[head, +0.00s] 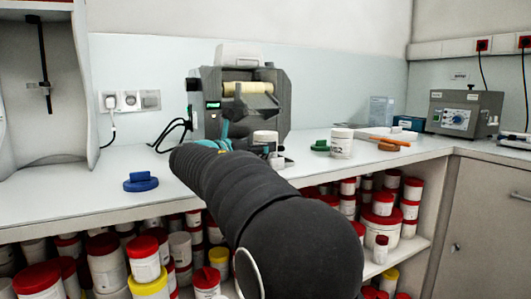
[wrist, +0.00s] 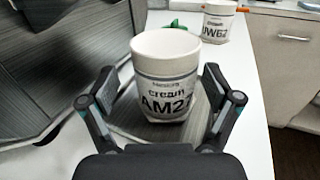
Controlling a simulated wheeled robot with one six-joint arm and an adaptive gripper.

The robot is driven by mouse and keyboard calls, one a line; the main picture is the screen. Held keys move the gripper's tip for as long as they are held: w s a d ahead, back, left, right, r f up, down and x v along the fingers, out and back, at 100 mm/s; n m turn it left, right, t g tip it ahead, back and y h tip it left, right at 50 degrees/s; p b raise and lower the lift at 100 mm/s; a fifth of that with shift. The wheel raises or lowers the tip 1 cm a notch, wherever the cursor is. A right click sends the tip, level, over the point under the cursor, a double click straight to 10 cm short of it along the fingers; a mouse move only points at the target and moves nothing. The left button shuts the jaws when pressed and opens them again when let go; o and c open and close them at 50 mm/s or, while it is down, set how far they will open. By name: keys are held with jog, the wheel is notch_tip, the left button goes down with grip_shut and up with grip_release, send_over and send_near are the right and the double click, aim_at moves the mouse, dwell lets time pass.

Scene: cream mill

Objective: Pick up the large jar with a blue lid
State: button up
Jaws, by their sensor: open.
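A white jar (wrist: 165,75) with a grey label reading "cream AM2…" stands upright between the fingers of my gripper (wrist: 160,96) in the wrist view. Its top looks white; I see no blue lid on it. The fingers are open on both sides of the jar, with its lower part between them. In the head view my arm partly hides this jar (head: 265,139) and most of my gripper. A blue lid-like object (head: 140,182) lies on the counter at the left, away from my gripper.
A second white jar (head: 342,144) stands to the right on the counter (head: 90,200), near green (head: 320,146) and brown (head: 388,147) lid-like pieces. A grey printer-like machine (head: 240,105) stands behind. Shelves below hold many red-lidded and yellow-lidded jars.

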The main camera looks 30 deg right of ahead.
jog(key=shift+s+r+x, duration=0.1)
jog(key=shift+r+x, duration=0.05)
jog(key=shift+x, duration=0.7)
jog(key=shift+s+r+x, duration=0.1)
jog(key=shift+x, duration=0.8)
jog(key=shift+s+r+x, duration=0.1)
jog(key=shift+r+x, duration=0.05)
jog(key=shift+x, duration=0.7)
jog(key=shift+d, duration=0.1)
jog(key=c, duration=1)
